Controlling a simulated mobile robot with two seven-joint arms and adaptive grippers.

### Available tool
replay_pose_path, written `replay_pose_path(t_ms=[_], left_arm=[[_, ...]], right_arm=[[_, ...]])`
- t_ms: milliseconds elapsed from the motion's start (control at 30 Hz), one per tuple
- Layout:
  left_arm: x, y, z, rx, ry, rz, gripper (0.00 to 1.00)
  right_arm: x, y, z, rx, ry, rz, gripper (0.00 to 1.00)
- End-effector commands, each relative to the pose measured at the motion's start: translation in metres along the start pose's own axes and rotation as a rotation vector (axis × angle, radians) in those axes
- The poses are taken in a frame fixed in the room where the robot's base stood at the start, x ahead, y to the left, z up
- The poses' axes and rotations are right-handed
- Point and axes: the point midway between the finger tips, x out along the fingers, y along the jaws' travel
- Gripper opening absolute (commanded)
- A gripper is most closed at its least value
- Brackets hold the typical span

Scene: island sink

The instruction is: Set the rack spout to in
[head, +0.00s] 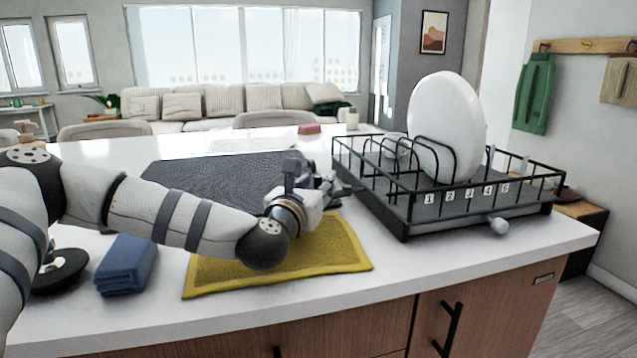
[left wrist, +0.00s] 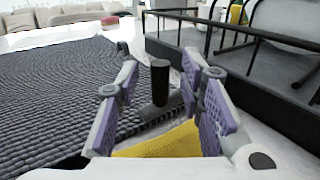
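The black wire dish rack (head: 480,208) stands at the right of the counter. A light grey stub (head: 497,226), which looks like the spout, sticks out low from its front side. Slots numbered in white line that side. My left gripper (head: 328,180) is left of the rack, over the gap between the dark mat and the rack. In the left wrist view its two purple-padded fingers (left wrist: 168,100) are apart. A short black cylinder (left wrist: 160,85) shows between them; I cannot tell what it belongs to or whether it is touched. The stub is not visible there.
A large white plate (head: 447,125) stands upright in the rack. A yellow mat (head: 330,250) lies under my left wrist, a dark ribbed mat (head: 205,178) behind it. A folded blue cloth (head: 127,265) lies at left. The counter in front of the rack is clear.

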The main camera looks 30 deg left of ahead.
Motion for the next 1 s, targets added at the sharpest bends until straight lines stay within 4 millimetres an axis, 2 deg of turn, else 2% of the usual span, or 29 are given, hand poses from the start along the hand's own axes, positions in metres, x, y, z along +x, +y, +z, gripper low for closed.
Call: replay_pose_path(t_ms=[133, 367, 467, 533, 1000], left_arm=[[0.013, 0.0, 0.0, 0.0, 0.0, -0.001, 0.35], [0.014, 0.0, 0.0, -0.001, 0.0, -0.001, 0.35], [0.014, 0.0, 0.0, 0.0, 0.0, -0.001, 0.17], [0.014, 0.0, 0.0, 0.0, 0.0, -0.001, 0.01], [0.018, 0.002, -0.002, 0.001, 0.002, 0.013, 0.0]], right_arm=[[0.001, 0.0, 0.0, 0.0, -0.001, 0.0, 0.0], [0.001, 0.0, 0.0, 0.0, -0.001, 0.0, 0.0], [0.001, 0.0, 0.0, 0.0, -0.001, 0.0, 0.0], [0.001, 0.0, 0.0, 0.0, -0.001, 0.0, 0.0], [0.004, 0.0, 0.001, -0.001, -0.01, 0.0, 0.0]])
